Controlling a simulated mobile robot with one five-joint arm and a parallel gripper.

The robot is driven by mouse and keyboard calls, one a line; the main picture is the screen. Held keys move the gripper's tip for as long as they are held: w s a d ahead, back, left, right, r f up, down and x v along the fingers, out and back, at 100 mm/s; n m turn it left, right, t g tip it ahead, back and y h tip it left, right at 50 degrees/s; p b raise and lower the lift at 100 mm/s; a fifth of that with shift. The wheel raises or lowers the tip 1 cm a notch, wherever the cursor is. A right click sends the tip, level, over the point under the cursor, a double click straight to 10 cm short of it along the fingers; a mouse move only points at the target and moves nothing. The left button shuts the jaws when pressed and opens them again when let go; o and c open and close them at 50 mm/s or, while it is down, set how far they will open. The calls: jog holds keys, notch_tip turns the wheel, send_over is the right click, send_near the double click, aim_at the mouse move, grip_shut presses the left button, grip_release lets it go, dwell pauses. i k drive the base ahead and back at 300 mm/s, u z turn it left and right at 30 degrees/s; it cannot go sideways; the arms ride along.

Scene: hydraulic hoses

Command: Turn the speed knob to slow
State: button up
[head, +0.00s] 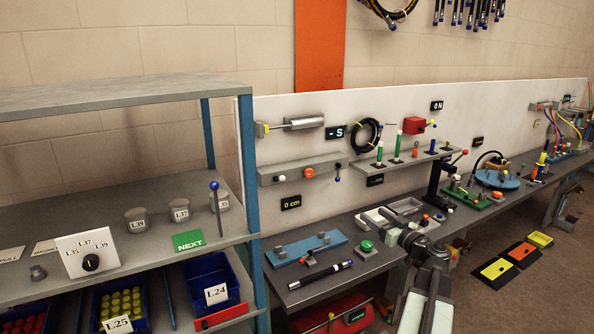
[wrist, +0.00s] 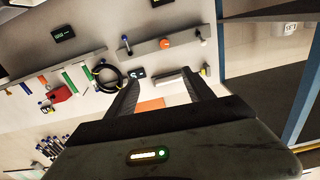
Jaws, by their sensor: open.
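No words "speed" or "slow" are legible, so I cannot tell which control is the speed knob. A black knob (head: 91,262) sits on a white plate marked L35, L37 and L39 at the left. An orange round knob (head: 309,174) and a small lever (head: 338,172) are on a grey wall-mounted bar (head: 285,172); the wrist view also shows this orange knob (wrist: 166,43). A green button (head: 366,246) stands on the bench. My gripper (wrist: 161,76) is open and empty, apart from these controls. In the head view my arm is above the bench's front edge.
The grey bench (head: 390,268) carries a blue plate (head: 306,250), a black pen-like rod (head: 320,275) and several fixtures. Displays read "-S" (head: 336,133), "0 cm" (head: 291,202) and "ON" (head: 436,105). A blue-posted shelf (head: 110,100) stands left. Floor at right is partly clear.

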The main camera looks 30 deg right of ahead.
aim_at(309, 173)
jog(key=i, duration=1)
jog(key=z, duration=0.05)
